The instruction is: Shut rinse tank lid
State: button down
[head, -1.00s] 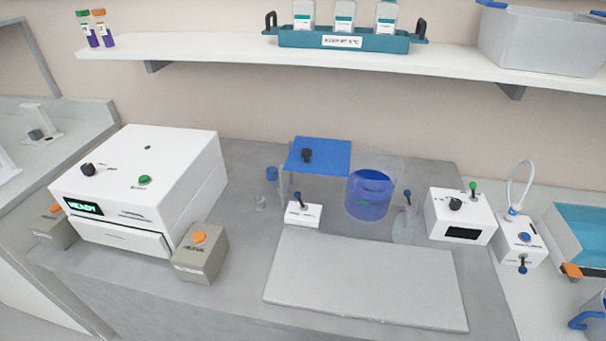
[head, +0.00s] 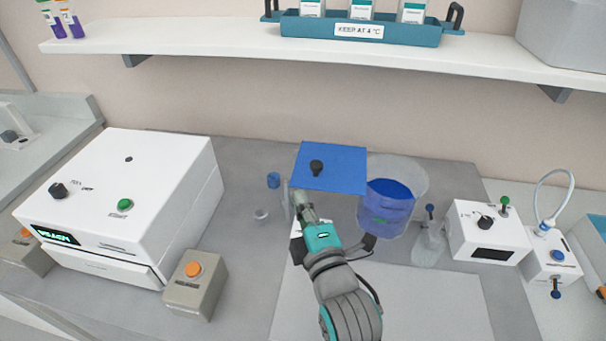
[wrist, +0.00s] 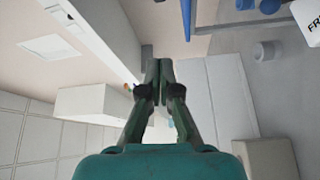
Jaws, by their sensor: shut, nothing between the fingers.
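The blue lid (head: 332,180) is a flat square panel with a black knob (head: 317,167), seen in the head view. That vessel's top is uncovered, and I cannot tell for sure which part is the rinse tank. My gripper (head: 300,197) is at the lid's front left edge, and I cannot tell whether it touches. Its fingers are shut and empty in the wrist view (wrist: 158,68). My arm hides most of a small white box in front of the lid.
A white machine (head: 130,195) and a grey box with an orange button (head: 195,285) stand left. A clear flask (head: 428,245), a white control box (head: 490,232) and a tubed white unit (head: 553,265) stand right. A shelf (head: 220,35) runs above.

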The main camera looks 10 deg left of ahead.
aim_at(306, 181)
jog(key=w, duration=0.3)
jog(key=w+a, duration=0.1)
jog(key=w, duration=0.5)
jog(key=shift+a, duration=0.35)
jog(key=shift+d, duration=0.7)
